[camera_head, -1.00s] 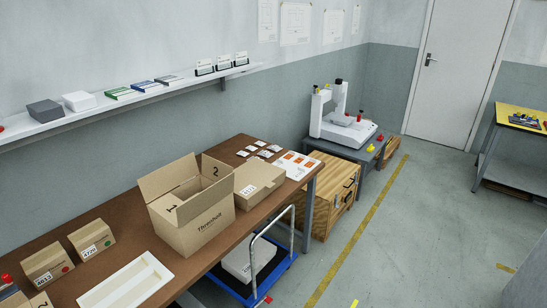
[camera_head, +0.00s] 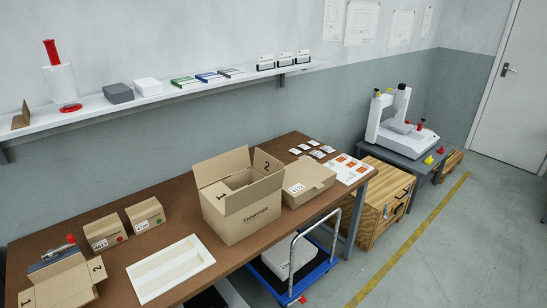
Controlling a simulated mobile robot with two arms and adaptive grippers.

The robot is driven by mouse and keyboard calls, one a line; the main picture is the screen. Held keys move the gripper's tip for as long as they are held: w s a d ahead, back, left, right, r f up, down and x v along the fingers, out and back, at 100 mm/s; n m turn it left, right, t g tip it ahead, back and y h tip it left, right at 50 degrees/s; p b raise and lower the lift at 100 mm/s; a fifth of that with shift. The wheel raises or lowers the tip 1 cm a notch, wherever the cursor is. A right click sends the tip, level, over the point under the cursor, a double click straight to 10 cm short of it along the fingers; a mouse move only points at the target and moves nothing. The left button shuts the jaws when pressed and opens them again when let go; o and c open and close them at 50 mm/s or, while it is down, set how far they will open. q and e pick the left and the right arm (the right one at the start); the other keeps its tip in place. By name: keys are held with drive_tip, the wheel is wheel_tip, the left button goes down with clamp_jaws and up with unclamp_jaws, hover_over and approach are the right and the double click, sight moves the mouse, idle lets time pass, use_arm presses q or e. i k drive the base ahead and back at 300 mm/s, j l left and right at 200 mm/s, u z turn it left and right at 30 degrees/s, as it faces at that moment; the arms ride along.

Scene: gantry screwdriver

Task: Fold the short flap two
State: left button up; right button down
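A cardboard box (camera_head: 244,222) with dark printing stands open on the brown table. Its short flap two (camera_head: 267,164), marked 2, stands up at the right end. A flap marked 1 (camera_head: 215,199) stands up at the left end, and a plain long flap (camera_head: 221,166) stands up at the back. Another cardboard box (camera_head: 62,289), also with panels marked 1 and 2, is partly cut off at the lower left. Neither of my grippers is in view.
The brown table (camera_head: 170,206) also holds a white tray (camera_head: 203,247), two small labelled boxes (camera_head: 105,232), a flat carton (camera_head: 309,181) and small cards. A wall shelf (camera_head: 190,92) runs behind it. A blue trolley (camera_head: 310,268) stands below the table.

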sight(265, 163)
drive_tip(key=i+l, duration=0.2)
drive_tip(key=l, duration=0.15)
drive_tip(key=i+l, duration=0.2)
drive_tip(key=l, duration=0.2)
drive_tip(key=i+l+u, duration=0.1)
drive_tip(key=l, duration=0.25)
drive_tip(key=i, duration=0.1)
